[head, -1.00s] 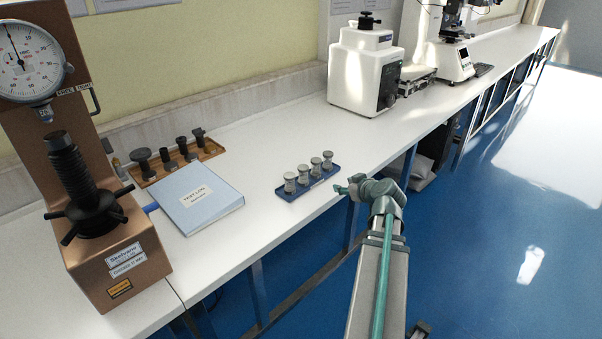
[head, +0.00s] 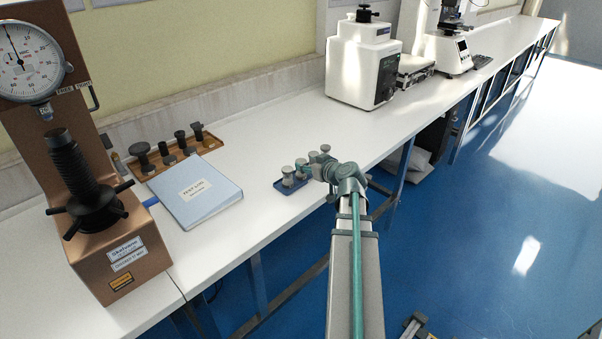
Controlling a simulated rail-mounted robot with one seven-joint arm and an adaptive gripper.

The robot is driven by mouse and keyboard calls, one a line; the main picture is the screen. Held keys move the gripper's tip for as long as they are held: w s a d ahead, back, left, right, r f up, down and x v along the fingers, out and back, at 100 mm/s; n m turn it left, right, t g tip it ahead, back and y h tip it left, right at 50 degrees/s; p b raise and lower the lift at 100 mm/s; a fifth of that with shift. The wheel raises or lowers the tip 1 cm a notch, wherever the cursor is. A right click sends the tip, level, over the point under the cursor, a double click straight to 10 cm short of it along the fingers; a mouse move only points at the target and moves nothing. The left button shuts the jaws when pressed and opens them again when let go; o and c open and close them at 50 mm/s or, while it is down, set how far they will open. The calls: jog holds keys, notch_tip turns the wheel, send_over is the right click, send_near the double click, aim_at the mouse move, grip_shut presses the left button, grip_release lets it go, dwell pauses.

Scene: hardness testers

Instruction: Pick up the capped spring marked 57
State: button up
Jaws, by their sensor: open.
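A small blue tray (head: 283,187) lies on the white bench near its front edge. Grey capped springs stand upright in it; one shows at the left end (head: 288,177), one beside it (head: 301,168), and the top of another (head: 325,149) shows behind my gripper. My gripper (head: 310,171) is at the tray, beside and partly in front of the springs, and hides the tray's right part. I cannot read any number, so I cannot tell which spring is marked 57. No spring is visibly held, and contact cannot be made out.
A light-blue binder (head: 215,200) lies left of the tray. Behind it is a brown tray (head: 152,174) of dark parts. A bronze hardness tester (head: 105,265) stands at left, a white machine (head: 350,75) at the back. The bench (head: 265,150) behind the blue tray is clear.

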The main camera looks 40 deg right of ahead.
aim_at(301, 161)
jog(key=x, duration=0.4)
jog(key=shift+w+f+p, duration=0.1)
jog(key=shift+f+p, duration=0.1)
jog(key=shift+p, duration=0.2)
jog(key=shift+c, duration=0.3)
jog(key=c, duration=0.8)
grip_shut()
jog(key=shift+r, duration=0.2)
